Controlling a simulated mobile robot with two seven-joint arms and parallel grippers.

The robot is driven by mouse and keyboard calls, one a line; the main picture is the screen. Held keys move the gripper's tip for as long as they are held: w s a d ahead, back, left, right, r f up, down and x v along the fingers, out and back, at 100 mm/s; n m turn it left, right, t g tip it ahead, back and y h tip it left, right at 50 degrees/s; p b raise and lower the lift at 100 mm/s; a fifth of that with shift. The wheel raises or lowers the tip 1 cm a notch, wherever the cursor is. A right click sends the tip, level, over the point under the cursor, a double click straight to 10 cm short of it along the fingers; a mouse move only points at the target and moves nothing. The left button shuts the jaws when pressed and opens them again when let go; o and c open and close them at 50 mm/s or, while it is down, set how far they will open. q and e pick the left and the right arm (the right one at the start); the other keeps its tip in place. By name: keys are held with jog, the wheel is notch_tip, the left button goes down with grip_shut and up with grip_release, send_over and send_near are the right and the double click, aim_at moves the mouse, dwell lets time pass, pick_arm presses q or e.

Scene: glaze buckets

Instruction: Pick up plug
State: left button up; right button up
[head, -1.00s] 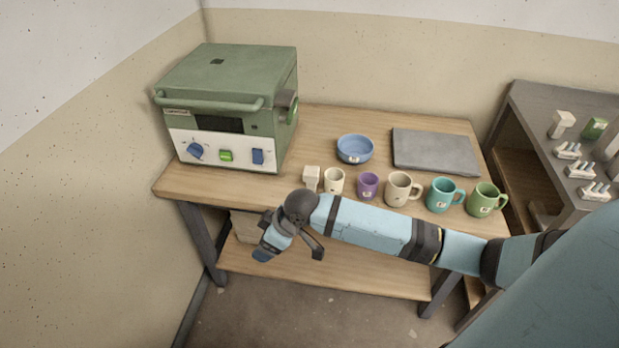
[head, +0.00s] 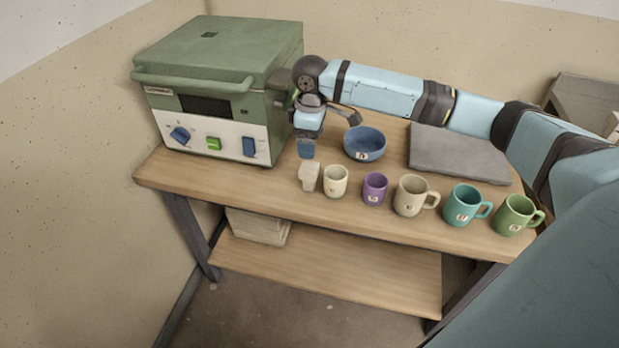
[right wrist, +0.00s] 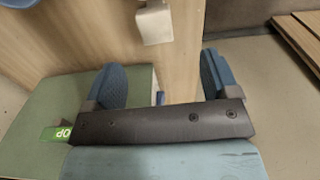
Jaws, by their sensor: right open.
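The white plug (head: 309,177) stands upright on the wooden table, just left of the small cream mug. My right gripper (head: 306,150) is above the table, behind the plug and beside the green kiln, with its fingers pointing down. In the right wrist view the white plug (right wrist: 155,22) shows at the top, ahead of and apart from the fingers. The right gripper (right wrist: 163,80) is open there, with nothing between its two blue fingers. My left gripper is not in view.
The green kiln (head: 217,85) is close to the left of the gripper. A blue bowl (head: 364,144) is on its right. A cream mug (head: 335,181), purple mug (head: 375,189) and several others line the table's front. A grey slab (head: 457,153) lies behind them.

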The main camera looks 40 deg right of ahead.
aim_at(309, 167)
notch_tip(309, 167, down, 7)
jog(key=shift+r+b, duration=0.15)
jog(key=shift+b, duration=0.3)
jog(key=shift+w+d+f+b, duration=0.1)
jog(key=shift+w+f+b, duration=0.1)
jog(key=shift+f, duration=0.7)
jog(key=shift+w+a+f+b, duration=0.1)
jog(key=shift+w+f+b, duration=0.05)
jog(key=shift+f, duration=0.7)
jog(key=shift+w+d+f+b, duration=0.1)
jog(key=shift+w+f+b, duration=0.1)
jog(key=shift+f, duration=0.7)
jog(key=c, duration=1)
jog(key=shift+c, duration=0.2)
jog(key=shift+r, duration=0.15)
